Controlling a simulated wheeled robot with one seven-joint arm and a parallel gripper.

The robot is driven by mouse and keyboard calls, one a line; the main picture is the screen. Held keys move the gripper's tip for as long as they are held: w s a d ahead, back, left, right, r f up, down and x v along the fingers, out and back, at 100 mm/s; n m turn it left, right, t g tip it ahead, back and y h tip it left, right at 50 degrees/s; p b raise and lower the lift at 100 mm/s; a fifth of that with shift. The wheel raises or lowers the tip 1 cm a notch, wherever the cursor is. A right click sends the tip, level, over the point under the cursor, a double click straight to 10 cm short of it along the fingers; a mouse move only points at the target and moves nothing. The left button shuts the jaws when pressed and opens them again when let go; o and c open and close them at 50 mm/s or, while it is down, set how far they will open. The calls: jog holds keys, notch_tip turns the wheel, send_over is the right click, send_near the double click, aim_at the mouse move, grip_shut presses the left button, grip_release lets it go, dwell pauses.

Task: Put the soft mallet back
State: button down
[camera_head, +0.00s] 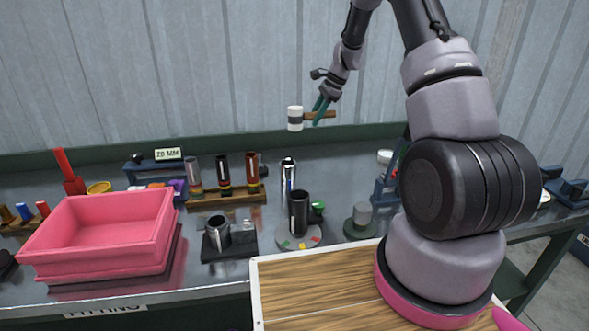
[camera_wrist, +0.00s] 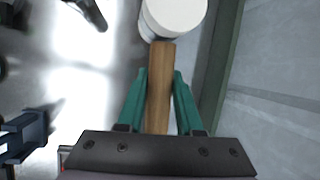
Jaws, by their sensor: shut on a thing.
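The soft mallet (camera_head: 295,118) has a white head with a dark band and a wooden handle. My gripper (camera_head: 321,111) is shut on its handle and holds it in the air above the back of the bench, near the wall. In the wrist view, the wooden handle (camera_wrist: 160,85) lies between the green fingers of my gripper (camera_wrist: 160,88), with the white head (camera_wrist: 174,15) beyond the fingertips. I cannot tell which place on the bench belongs to the mallet.
Pink stacked trays (camera_head: 100,235) stand at the left. A wooden rack (camera_head: 226,196) holds several tubes behind a dark block with a short cylinder (camera_head: 217,232). A dark tube (camera_head: 298,212) stands on a round plate at centre. A blue stand (camera_head: 383,187) is right of it.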

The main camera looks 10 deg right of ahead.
jog(key=shift+w+r+m, duration=0.45)
jog(key=shift+m, duration=0.05)
notch_tip(320, 180, down, 17)
jog(key=shift+f, duration=0.1)
jog(key=c, duration=0.6)
grip_release()
jog(key=shift+f, duration=0.1)
jog(key=shift+o, duration=0.2)
